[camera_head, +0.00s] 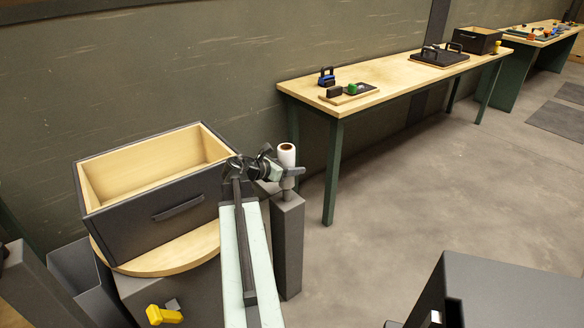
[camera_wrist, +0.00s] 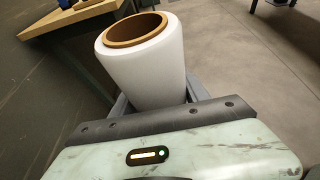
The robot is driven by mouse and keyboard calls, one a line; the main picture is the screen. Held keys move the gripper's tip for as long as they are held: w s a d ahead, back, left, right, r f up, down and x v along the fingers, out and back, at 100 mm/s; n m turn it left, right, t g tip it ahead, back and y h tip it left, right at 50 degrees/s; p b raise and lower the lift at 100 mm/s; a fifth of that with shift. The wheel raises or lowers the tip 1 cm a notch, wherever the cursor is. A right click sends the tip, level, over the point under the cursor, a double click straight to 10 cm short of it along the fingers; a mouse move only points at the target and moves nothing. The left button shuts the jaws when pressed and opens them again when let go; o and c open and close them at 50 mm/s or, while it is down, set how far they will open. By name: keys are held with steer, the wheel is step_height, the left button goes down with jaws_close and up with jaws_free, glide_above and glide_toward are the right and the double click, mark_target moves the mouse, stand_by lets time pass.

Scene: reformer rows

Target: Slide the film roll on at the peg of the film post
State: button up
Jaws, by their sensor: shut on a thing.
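The film roll (camera_head: 287,151) is white with a brown core and stands roughly upright in my gripper (camera_head: 286,172). In the wrist view the film roll (camera_wrist: 145,70) fills the upper middle, its open core end facing up. My gripper is shut on its lower part, with grey fingers at both sides. The film post (camera_head: 289,245) is a tall grey column just below the gripper in the head view. A short grey part, apparently its peg (camera_head: 288,186), shows under the gripper. The roll appears above the post; I cannot tell whether the peg is inside the core.
An open wooden drawer box (camera_head: 150,205) with a dark front stands on a round wooden top (camera_head: 170,258) at left. A long workbench (camera_head: 390,80) stands behind right.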

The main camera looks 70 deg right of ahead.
mark_target(292, 182)
steer(key=shift+f, duration=0.2)
stand_by(0.5)
steer(key=shift+f+b, duration=0.3)
steer(key=shift+b, duration=0.25)
steer(key=shift+f+b, duration=2.8)
steer(key=shift+f, duration=0.05)
steer(key=o, duration=1.7)
steer(key=shift+r, duration=0.1)
steer(key=shift+c, duration=0.2)
steer(key=p+v, duration=0.3)
steer(key=v, duration=0.4)
steer(key=shift+s, duration=0.1)
steer(key=shift+w+a+r, duration=0.1)
steer(key=shift+w+a, duration=0.2)
steer(key=shift+a, duration=0.1)
